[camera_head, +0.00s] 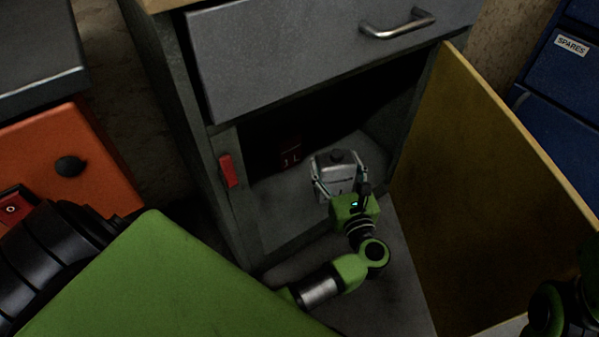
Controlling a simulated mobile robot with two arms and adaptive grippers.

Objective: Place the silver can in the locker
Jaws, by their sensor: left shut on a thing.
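The silver can (340,184) is a pale grey, boxy can with a dark cap on top, and it looks upright. My left gripper (337,178) is shut on it, with a finger on each side. The can is at the opening of the grey locker (222,207), seen against its lower compartment. I cannot tell whether its base touches the compartment floor. The locker's yellowish door (480,180) stands wide open on the right. My right gripper is not in view; only part of that arm shows at the lower right.
A dark reddish item (290,155) sits in the shadowed compartment. A red latch piece (228,170) is on the left frame. An orange cabinet (60,150) stands left, blue bins (560,90) right.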

